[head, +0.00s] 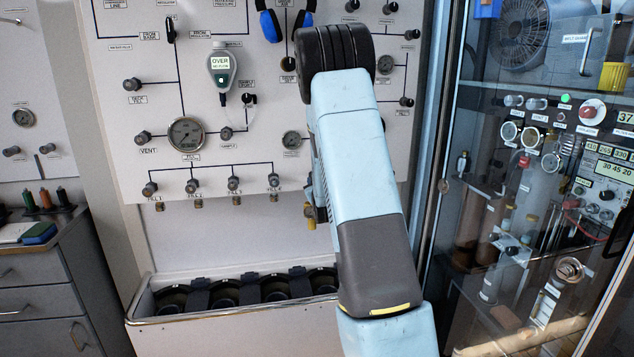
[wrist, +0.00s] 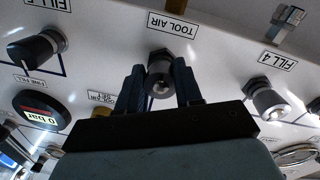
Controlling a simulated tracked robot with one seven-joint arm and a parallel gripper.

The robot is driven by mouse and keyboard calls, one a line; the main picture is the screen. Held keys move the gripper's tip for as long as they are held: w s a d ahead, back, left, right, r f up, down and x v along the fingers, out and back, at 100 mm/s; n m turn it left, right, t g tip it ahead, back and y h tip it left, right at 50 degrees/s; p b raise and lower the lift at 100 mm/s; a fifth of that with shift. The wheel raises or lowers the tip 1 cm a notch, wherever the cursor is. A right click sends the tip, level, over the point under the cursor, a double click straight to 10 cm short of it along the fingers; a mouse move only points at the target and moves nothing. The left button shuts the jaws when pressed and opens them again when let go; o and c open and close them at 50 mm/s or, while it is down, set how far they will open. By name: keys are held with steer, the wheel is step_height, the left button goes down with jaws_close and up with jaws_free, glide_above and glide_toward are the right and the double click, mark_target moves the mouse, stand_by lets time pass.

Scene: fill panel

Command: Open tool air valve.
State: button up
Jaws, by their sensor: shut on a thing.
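The tool air valve (wrist: 161,73) is a dark round knob with a bright metal centre. It shows in the wrist view just below the TOOL AIR label (wrist: 172,24). My gripper (wrist: 159,90) has one dark blue finger on each side of the knob and is shut on it. I cannot tell from this view how far the knob is turned. In the head view my arm covers the gripper and this valve.
In the wrist view the FILL 4 valve (wrist: 268,100) is close on the right. A black knob (wrist: 36,48) and a gauge reading 0 bar (wrist: 42,110) are on the left. In the head view a glass-doored cabinet (head: 545,180) stands right of the panel (head: 110,60).

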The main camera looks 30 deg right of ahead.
steer(key=shift+s+a+f, duration=0.1)
steer(key=shift+a+f, duration=0.05)
steer(key=shift+f, duration=0.3)
steer(key=o, duration=1)
steer(key=shift+r, duration=0.25)
steer(key=shift+o, duration=0.2)
steer(key=v, duration=1.3)
steer(key=shift+s, duration=0.3)
